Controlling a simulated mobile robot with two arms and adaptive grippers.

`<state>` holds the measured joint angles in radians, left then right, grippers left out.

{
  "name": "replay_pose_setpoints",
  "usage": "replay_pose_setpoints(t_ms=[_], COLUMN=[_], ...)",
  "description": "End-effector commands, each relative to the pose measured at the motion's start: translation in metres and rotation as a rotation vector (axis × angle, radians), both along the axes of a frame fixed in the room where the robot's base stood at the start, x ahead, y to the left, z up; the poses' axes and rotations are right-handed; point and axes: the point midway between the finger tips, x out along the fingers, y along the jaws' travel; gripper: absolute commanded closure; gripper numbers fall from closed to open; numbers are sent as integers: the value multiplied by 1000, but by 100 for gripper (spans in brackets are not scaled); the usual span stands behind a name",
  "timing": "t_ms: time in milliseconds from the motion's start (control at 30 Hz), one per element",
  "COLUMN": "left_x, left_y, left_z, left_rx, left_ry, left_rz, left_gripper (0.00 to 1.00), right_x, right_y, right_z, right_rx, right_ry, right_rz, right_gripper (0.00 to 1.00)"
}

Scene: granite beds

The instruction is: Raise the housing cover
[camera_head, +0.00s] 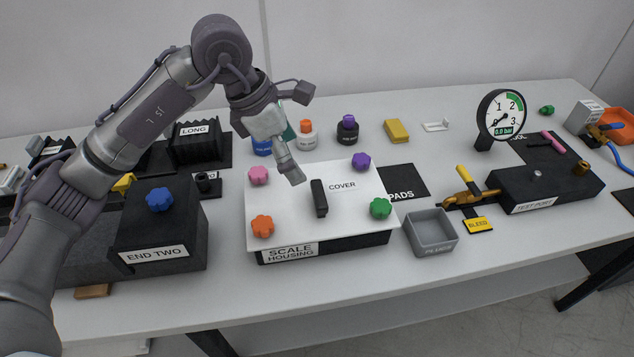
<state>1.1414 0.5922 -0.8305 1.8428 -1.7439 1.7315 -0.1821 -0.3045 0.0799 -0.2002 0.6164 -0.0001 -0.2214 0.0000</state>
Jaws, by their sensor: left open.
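The white cover (288,218) lies flat on the black scale housing (340,248) at the middle of the table. A black upright handle (319,198) stands near its centre, beside the word COVER. Knobs sit at its corners: pink (259,175), purple (361,160), orange (262,226) and green (381,208). My left gripper (294,176) is open and empty above the cover's back part, up and left of the handle. Its fingers overlap in this view, and I cannot tell its exact height. My right gripper is not in view.
A grey tray (431,246) stands close right of the housing. The END TWO block (160,240) with a blue knob is at left. Small bottles (306,137) stand behind the cover. A test port block (545,184) and a gauge (501,115) are at right.

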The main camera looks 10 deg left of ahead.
Motion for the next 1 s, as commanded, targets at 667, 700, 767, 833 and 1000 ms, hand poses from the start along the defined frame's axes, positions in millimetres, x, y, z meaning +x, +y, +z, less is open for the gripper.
replay_pose_setpoints(t_ms=[667,700,767,833,1000], left_x=[13,13,13,13,13], left_y=[-38,-39,-39,-39,-39], left_z=[-96,-97,-97,-97,-97], left_rx=[-1,-1,-1,-1,-1], left_ry=[0,0,0,0,0], left_rz=[-1,-1,-1,-1,-1], left_gripper=[0,0,0,0,12], right_x=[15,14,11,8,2], right_y=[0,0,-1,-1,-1], right_z=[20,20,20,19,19], right_rx=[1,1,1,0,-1], right_ry=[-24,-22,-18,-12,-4], right_rz=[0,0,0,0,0], right_gripper=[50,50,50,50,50])
